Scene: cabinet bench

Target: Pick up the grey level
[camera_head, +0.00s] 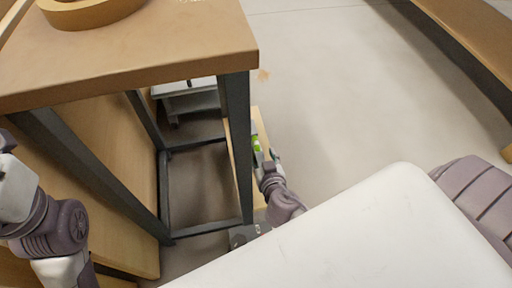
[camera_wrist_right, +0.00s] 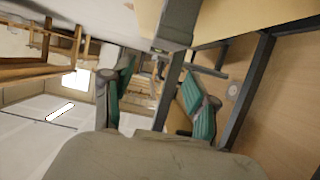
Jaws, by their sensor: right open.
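A small grey piece with a bright green patch (camera_head: 257,145), which looks like the grey level, shows in the head view beside the table leg, over a pale wooden surface. My right gripper (camera_head: 267,164) is right at it, and the overlap hides most of the piece. I cannot tell whether they touch. In the right wrist view my right gripper (camera_wrist_right: 158,97) is open, with its two green-padded fingers well apart. I cannot make out the level clearly between them. Only my left arm shows at the left edge of the head view; its gripper is out of view.
A wooden-topped table (camera_head: 150,52) with dark metal legs (camera_head: 238,140) stands close to the left of my right gripper. A round wooden ring (camera_head: 90,12) lies on it. Another wooden bench (camera_head: 470,35) is at the upper right. The floor (camera_head: 335,100) between them is clear.

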